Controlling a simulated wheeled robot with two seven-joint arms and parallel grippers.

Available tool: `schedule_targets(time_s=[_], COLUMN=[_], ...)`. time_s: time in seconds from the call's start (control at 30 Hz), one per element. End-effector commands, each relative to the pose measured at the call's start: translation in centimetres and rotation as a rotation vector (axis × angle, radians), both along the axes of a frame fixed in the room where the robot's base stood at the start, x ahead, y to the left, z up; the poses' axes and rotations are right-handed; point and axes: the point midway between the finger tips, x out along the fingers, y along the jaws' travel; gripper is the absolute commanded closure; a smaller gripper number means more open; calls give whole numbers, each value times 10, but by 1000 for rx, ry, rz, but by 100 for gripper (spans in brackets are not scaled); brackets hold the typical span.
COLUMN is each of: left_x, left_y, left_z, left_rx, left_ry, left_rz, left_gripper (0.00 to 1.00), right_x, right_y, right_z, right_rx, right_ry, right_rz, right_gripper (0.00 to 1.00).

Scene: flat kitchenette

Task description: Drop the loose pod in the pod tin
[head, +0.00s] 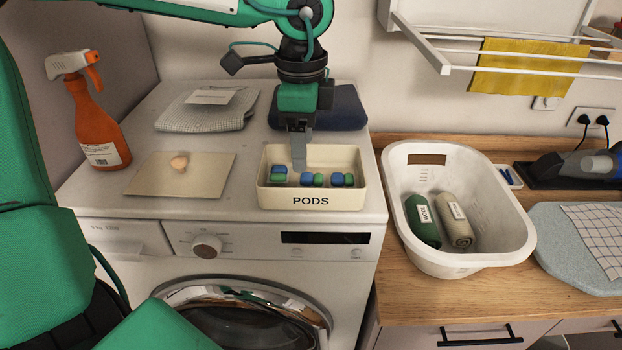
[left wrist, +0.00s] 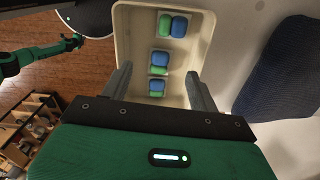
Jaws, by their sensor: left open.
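The pod tin (head: 311,201) is a cream open box labelled PODS on the washing machine's front right part. Several blue and green pods (head: 312,179) lie inside it; the wrist view also shows the pods (left wrist: 158,63) in the tin (left wrist: 123,40). I see no pod outside the tin, and I cannot tell which one was loose. My left gripper (head: 299,158) points down over the tin, its fingertips at or just inside the opening. In the left wrist view its fingers (left wrist: 158,76) are apart with no pod clamped between them.
Folded grey cloth (head: 207,110) and dark blue cloth (head: 345,108) lie behind. An orange spray bottle (head: 92,115) stands at left. A white basket (head: 400,215) stands right.

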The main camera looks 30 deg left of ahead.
Motion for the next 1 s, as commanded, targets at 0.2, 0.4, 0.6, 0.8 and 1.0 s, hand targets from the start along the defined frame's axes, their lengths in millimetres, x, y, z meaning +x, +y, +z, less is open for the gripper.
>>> schedule_targets(time_s=[0.2,0.4,0.6,0.8,1.0], left_x=[0,0,0,0,0], left_y=[0,0,0,0,0], left_z=[44,89,116,123,123], left_rx=[1,1,0,-1,-1], left_ry=[-8,-5,-3,0,0], left_rz=[2,3,1,0,0], left_gripper=[39,39,39,39,39], right_x=[3,23,30,27,22], right_y=[-3,0,1,2,2], right_z=[-10,-10,-10,-9,-10], right_rx=[-4,-2,0,0,-1], right_ry=[4,-18,-25,-21,-14], right_rz=[0,-3,-4,-4,-4], right_gripper=[100,100,100,100,100])
